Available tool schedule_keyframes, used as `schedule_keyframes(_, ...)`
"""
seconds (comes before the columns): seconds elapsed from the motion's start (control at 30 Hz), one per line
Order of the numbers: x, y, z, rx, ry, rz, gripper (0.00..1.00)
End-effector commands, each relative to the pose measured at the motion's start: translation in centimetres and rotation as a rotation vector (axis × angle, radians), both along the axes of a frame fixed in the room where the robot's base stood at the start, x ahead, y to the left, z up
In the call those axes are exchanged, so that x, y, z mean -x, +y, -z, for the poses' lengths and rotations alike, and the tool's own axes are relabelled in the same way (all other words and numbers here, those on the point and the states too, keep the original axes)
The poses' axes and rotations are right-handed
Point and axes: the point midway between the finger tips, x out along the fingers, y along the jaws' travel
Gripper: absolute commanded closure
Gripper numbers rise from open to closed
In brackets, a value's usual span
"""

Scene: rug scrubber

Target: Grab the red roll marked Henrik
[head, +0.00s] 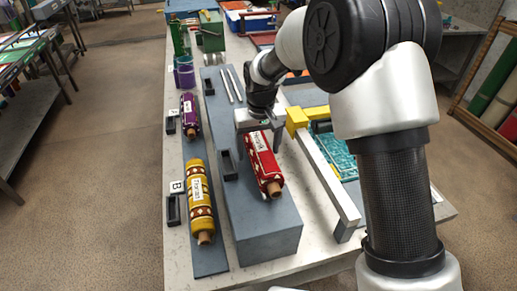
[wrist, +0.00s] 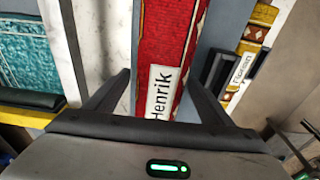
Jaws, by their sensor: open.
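The red roll (head: 264,170) with white patterning and a white label lies lengthwise on the grey raised block (head: 265,235) in the head view, its brown core end toward the front. In the wrist view the red roll (wrist: 167,35) runs up the middle, and its label reads "Henrik". My gripper (head: 262,128) is over the far end of the roll. In the wrist view my gripper (wrist: 157,78) is open, with one finger on each side of the roll. I cannot tell whether the fingers touch it. The roll's far end is hidden under my gripper in the head view.
A yellow roll (head: 200,205) and a purple roll (head: 189,115) lie on the lower strip at left, beside cards B (head: 177,187) and A. A silver bar (head: 325,175) with a yellow end block and a teal rug (head: 345,158) are at right. Black brackets stand near the rolls.

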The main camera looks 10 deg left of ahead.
Motion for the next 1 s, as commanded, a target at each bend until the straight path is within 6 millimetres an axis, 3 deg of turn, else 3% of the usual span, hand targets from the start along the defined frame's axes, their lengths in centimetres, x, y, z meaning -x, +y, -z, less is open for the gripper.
schedule_keyframes(0.13,0.0,0.0,0.0,0.0,0.0,0.0,0.28)
schedule_keyframes(0.4,0.0,0.0,-0.1,0.0,-0.001,0.0,0.74)
schedule_keyframes(0.5,-0.1,0.0,-0.2,-0.001,-0.003,0.0,0.87)
schedule_keyframes(0.77,-0.1,0.1,-0.6,-0.002,-0.005,0.0,0.87)
schedule_keyframes(1.0,-0.2,0.1,-4.5,-0.004,-0.008,0.001,0.87)
